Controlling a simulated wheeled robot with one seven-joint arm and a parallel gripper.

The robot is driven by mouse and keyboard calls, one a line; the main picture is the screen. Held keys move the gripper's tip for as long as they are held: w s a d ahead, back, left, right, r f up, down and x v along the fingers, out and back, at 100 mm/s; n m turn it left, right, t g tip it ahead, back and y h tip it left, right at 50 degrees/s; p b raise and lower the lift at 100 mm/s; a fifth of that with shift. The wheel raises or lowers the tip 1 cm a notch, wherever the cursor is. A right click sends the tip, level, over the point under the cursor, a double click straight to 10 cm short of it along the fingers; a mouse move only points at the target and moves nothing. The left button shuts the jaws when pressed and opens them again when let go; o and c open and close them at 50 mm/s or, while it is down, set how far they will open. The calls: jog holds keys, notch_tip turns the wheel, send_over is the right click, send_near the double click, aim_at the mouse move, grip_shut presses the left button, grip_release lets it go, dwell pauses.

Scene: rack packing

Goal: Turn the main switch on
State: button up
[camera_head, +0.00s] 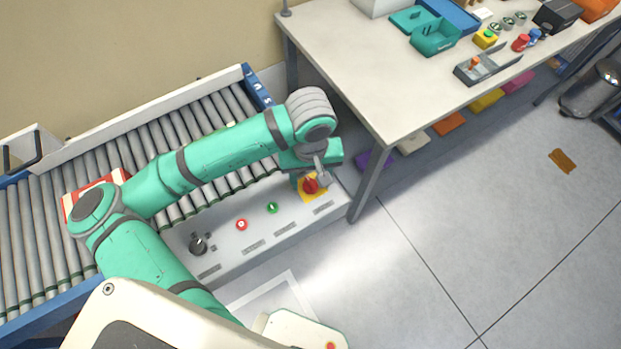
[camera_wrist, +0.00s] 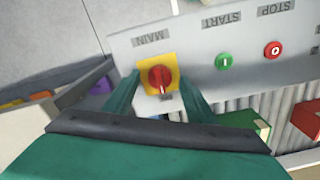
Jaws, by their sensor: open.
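The main switch is a red rotary knob (camera_wrist: 158,77) on a yellow plate, under a MAIN label on the grey control panel (camera_wrist: 195,50). In the head view the knob (camera_head: 310,187) is at the panel's right end, partly covered by my gripper (camera_head: 317,173). In the wrist view my gripper (camera_wrist: 158,88) is open, with one finger on each side of the knob. I cannot tell whether the fingers touch it. A pale mark shows on the knob's lower part; whether it reads on or off is not clear.
Beside the switch are a green START button (camera_wrist: 225,61) and a red STOP button (camera_wrist: 273,50). A black knob (camera_head: 198,243) is at the panel's other end. The roller conveyor (camera_head: 30,240) runs behind the panel. A white table (camera_head: 350,50) stands close on the right.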

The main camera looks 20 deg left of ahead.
jog(key=shift+f, duration=0.35)
jog(key=shift+c, duration=0.6)
jog(key=c, duration=0.9)
